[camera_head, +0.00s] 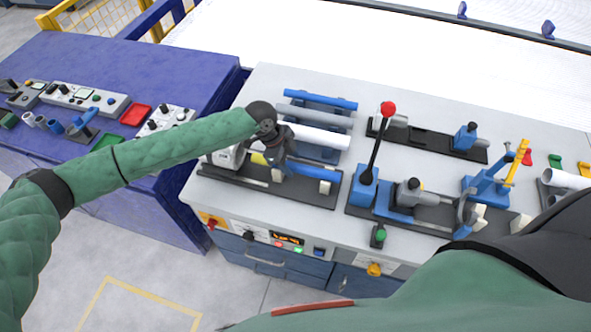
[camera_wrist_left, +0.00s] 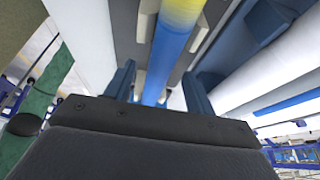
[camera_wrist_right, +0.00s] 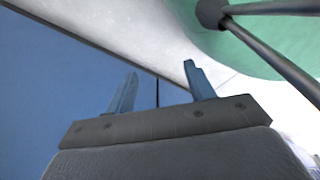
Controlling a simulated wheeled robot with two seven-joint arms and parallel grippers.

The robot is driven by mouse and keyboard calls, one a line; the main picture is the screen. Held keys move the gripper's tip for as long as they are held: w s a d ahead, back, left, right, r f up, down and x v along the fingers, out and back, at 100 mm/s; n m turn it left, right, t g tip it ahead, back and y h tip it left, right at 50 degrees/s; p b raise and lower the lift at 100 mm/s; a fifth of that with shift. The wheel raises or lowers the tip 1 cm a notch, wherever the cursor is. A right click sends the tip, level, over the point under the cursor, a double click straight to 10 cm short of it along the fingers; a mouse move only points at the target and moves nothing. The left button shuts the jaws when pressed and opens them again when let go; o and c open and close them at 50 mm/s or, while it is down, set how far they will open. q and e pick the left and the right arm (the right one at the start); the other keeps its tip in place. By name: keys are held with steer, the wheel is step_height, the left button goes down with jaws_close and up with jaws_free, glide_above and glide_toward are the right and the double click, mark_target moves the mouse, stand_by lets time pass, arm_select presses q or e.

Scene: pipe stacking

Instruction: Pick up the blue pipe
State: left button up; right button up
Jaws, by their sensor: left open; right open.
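A blue pipe with a yellow section (camera_head: 318,173) lies in the dark fixture at the left front of the grey bench. It also shows in the left wrist view (camera_wrist_left: 168,50), running between my left fingers. My left gripper (camera_head: 279,168) is open and right over this pipe, covering part of it; I cannot tell whether the fingers touch it. Another blue pipe (camera_head: 320,100) lies on the rack behind, and it shows at the right of the left wrist view (camera_wrist_left: 290,102). My right gripper (camera_wrist_right: 158,82) is open and empty in the right wrist view.
A grey pipe (camera_head: 315,116) and a white pipe (camera_head: 318,137) lie on the rack close behind my left gripper. A red-knobbed lever (camera_head: 387,109) and clamps stand to the right. A purple table (camera_head: 170,75) with control boxes is at left.

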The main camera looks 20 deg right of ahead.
arm_select(q)
steer(key=shift+x, duration=0.85)
steer(key=c, duration=1.1)
arm_select(e)
steer(key=shift+w+a+r, duration=0.1)
steer(key=shift+w+r, duration=0.15)
steer(key=shift+w, duration=0.75)
arm_select(q)
steer(key=shift+r, duration=0.15)
